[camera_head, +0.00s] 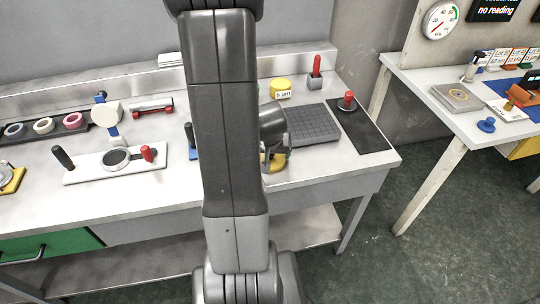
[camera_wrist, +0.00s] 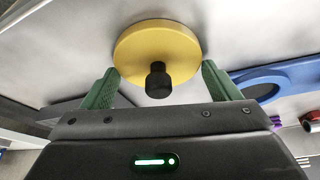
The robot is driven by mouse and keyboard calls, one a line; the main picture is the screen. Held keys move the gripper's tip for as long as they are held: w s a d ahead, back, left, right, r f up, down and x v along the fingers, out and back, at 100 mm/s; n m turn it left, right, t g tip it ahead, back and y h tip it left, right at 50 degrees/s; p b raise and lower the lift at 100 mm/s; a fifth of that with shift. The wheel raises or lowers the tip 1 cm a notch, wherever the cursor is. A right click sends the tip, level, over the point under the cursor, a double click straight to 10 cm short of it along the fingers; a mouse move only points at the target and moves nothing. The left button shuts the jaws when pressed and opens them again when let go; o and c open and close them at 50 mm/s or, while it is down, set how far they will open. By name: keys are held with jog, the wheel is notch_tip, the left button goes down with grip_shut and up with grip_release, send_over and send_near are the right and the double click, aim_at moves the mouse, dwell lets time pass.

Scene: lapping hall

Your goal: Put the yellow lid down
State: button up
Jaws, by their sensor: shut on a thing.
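The yellow lid (camera_wrist: 185,45) is a round disc with a black knob (camera_wrist: 158,80) in the wrist view. My gripper (camera_wrist: 160,68) has its green fingers on either side of the lid and is shut on it. In the head view, a small part of the yellow lid (camera_head: 276,164) shows below my wrist, low over the bench (camera_head: 330,170); my arm hides the rest. I cannot tell whether the lid touches the bench top.
A grey grooved plate (camera_head: 300,126) and a black mat (camera_head: 372,137) with a red-knobbed piece (camera_head: 347,101) lie to the right. A yellow tub (camera_head: 281,86) stands behind. A blue ring-shaped piece (camera_wrist: 285,77) lies close by. Bare bench shows in front.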

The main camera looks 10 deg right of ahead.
jog(key=shift+f, duration=0.1)
jog(key=o, duration=0.9)
jog(key=shift+c, duration=0.2)
jog(key=shift+r, duration=0.4)
jog(key=p+v, duration=0.3)
jog(key=v, duration=0.8)
jog(key=shift+s+r, duration=0.25)
jog(key=shift+s, duration=0.05)
jog(key=shift+f, duration=0.15)
